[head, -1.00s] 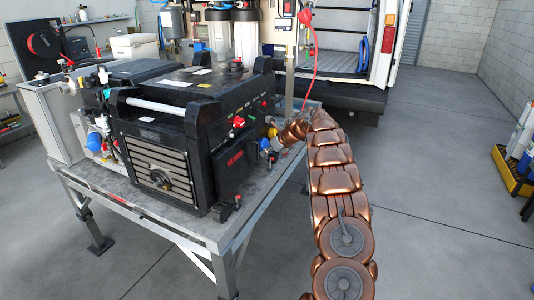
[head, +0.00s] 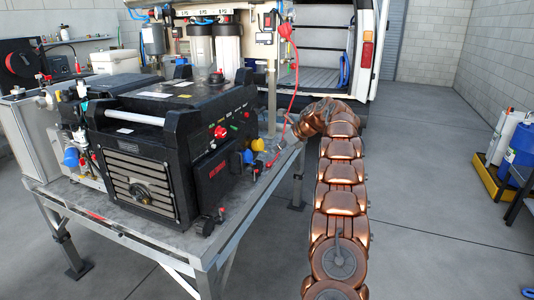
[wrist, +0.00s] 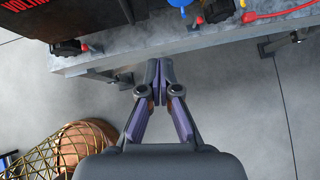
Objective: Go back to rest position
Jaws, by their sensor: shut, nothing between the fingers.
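My gripper (wrist: 160,78) shows in the wrist view with its two fingers together and nothing between them. Its tips are near the edge of the metal table (wrist: 210,42), apart from any object as far as I can tell. In the head view my copper-coloured arm reaches forward along the right side of the table (head: 205,255). The gripper itself is hard to make out there, at the far end of the arm.
A white van (head: 375,40) stands behind. Yellow spill tray (head: 490,178) holds containers at right. Open floor (head: 430,190) lies right of my arm.

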